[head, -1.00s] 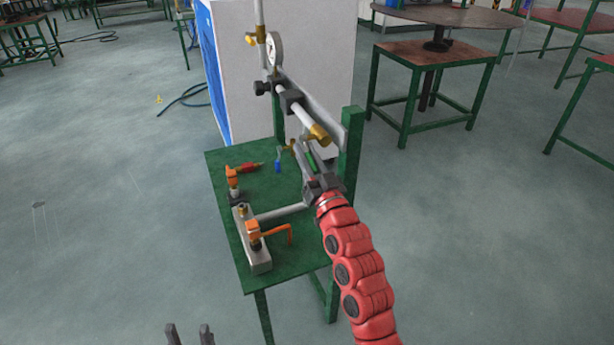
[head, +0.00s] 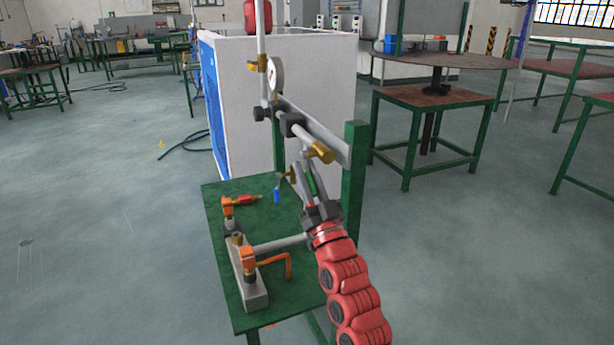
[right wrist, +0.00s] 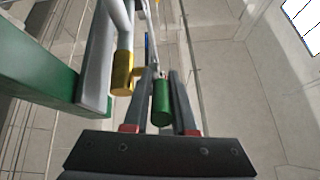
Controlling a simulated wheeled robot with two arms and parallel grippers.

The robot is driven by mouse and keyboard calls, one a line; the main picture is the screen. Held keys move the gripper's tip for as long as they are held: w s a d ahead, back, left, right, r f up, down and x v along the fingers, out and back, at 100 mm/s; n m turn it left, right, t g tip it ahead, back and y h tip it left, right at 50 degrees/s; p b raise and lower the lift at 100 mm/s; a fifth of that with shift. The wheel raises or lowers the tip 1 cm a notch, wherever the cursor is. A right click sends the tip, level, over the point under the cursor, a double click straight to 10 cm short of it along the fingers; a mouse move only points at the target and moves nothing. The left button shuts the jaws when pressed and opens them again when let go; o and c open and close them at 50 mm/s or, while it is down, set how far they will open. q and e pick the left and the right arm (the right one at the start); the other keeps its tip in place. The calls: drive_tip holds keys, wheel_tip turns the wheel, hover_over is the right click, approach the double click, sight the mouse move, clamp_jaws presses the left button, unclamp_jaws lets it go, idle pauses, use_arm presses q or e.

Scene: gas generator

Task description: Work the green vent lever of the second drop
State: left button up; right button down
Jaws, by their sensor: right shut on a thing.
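The green vent lever (head: 311,184) hangs below the pipe rail over the green table, near a brass end fitting (head: 320,152). In the right wrist view its green handle (right wrist: 162,103) lies between the two fingers, beside the brass fitting (right wrist: 122,74). My right gripper (head: 302,172) is shut on the green lever, and its fingers partly cover the lever in the head view. A blue-handled lever (head: 277,195) hangs just left of the gripper. My left gripper is not in view.
The green table (head: 217,207) carries a grey block (head: 255,291) with orange-handled valves and a red-tipped fitting (head: 248,199). A green post (head: 354,180) stands close right of my gripper. A pressure gauge (head: 276,75) and white cabinet (head: 310,80) are behind. Floor at left is open.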

drive_tip(key=shift+a, duration=0.1)
drive_tip(key=c, duration=0.8)
unclamp_jaws()
drive_tip(key=shift+o, duration=0.2)
drive_tip(key=shift+s, duration=0.1)
drive_tip(key=shift+s+f, duration=0.15)
drive_tip(key=shift+f, duration=0.15)
drive_tip(key=p+v, duration=0.2)
drive_tip(key=v, duration=1.4)
drive_tip(key=shift+s+d, duration=0.2)
drive_tip(key=shift+s, duration=0.2)
drive_tip(key=shift+f, duration=0.1)
